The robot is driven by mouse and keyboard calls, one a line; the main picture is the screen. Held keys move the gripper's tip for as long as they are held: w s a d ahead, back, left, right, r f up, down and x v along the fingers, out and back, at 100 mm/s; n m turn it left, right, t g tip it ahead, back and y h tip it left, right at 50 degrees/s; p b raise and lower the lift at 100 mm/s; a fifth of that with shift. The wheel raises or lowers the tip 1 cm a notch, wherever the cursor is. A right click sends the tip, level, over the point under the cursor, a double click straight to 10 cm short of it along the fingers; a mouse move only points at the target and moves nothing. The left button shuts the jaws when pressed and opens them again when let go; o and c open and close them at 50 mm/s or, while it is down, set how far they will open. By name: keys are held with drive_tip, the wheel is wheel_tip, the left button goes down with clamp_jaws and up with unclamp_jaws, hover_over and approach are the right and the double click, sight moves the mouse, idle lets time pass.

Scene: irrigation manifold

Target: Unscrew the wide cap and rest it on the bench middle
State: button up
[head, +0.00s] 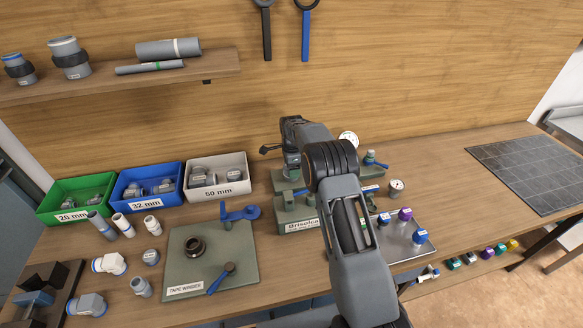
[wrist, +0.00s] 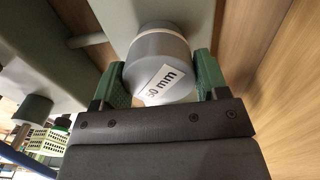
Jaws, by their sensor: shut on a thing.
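The wide cap (wrist: 165,75) is a grey cylinder with a white "50 mm" label and a pale ring at its far end, seen in the wrist view. My gripper (wrist: 160,82) is shut on it, with a green pad against each side. Beyond the ring the cap meets a grey-green pipe body; whether the threads are still engaged cannot be seen. In the head view my arm reaches over the grey-green manifold (head: 297,220) and hides most of it, and the cap cannot be made out there. The wooden bench (head: 440,165) runs across the view.
Green (head: 75,200), blue (head: 150,187) and grey (head: 217,177) bins stand at the back left, with loose fittings before them. A tape winder board (head: 240,265) lies left of the manifold, a metal tray (head: 405,245) right of it. Bench is bare between tray and dark mat (head: 525,170).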

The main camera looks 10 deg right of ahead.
drive_tip(key=shift+w+r, duration=0.2)
drive_tip(key=shift+c, duration=1.4)
drive_tip(key=shift+n, duration=0.3)
drive_tip(key=shift+c, duration=0.9)
drive_tip(key=n, duration=0.4)
drive_tip(key=shift+a+n+b, duration=0.1)
drive_tip(key=shift+n+b, duration=0.2)
drive_tip(key=shift+n, duration=2)
drive_tip(key=n, duration=0.3)
drive_tip(key=shift+a, duration=0.1)
drive_tip(key=shift+n, duration=0.8)
